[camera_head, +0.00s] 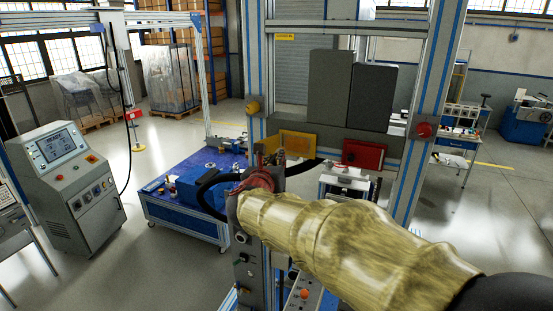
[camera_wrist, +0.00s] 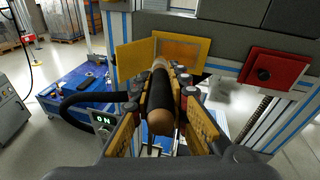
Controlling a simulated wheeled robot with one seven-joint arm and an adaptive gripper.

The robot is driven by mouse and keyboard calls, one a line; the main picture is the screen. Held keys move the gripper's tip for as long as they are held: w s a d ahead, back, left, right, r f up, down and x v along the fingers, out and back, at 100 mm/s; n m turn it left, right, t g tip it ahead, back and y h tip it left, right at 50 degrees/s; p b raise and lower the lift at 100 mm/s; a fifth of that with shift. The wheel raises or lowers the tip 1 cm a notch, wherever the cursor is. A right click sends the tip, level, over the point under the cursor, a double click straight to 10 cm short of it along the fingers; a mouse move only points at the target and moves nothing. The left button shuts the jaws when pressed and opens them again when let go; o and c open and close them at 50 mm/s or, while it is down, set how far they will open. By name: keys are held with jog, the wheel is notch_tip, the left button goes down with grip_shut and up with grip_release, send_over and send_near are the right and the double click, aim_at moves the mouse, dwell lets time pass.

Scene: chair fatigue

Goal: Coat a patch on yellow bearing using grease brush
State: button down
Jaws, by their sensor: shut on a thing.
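My gripper (camera_wrist: 161,95) is shut on the grease brush (camera_wrist: 160,92), whose wooden handle has a black middle section. The handle points away from the wrist camera, and its far end is in front of the yellow bearing (camera_wrist: 184,47). The bearing is a yellow box-like housing on the grey crossbeam, with a yellow flap on its left. I cannot tell whether the brush touches it. In the head view the yellow bearing (camera_head: 298,146) is just beyond my gripper (camera_head: 268,165). The bristles are not clearly visible.
A red bearing block (camera_head: 363,155) sits right of the yellow one on the same beam. Dark grey blocks (camera_head: 350,90) stand above. Blue-edged frame posts (camera_head: 424,120) flank the rig. A blue-topped cart (camera_head: 180,190) and a control console (camera_head: 70,180) are at left.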

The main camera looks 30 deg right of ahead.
jog(key=shift+s+a, duration=0.9)
jog(key=shift+a, duration=0.25)
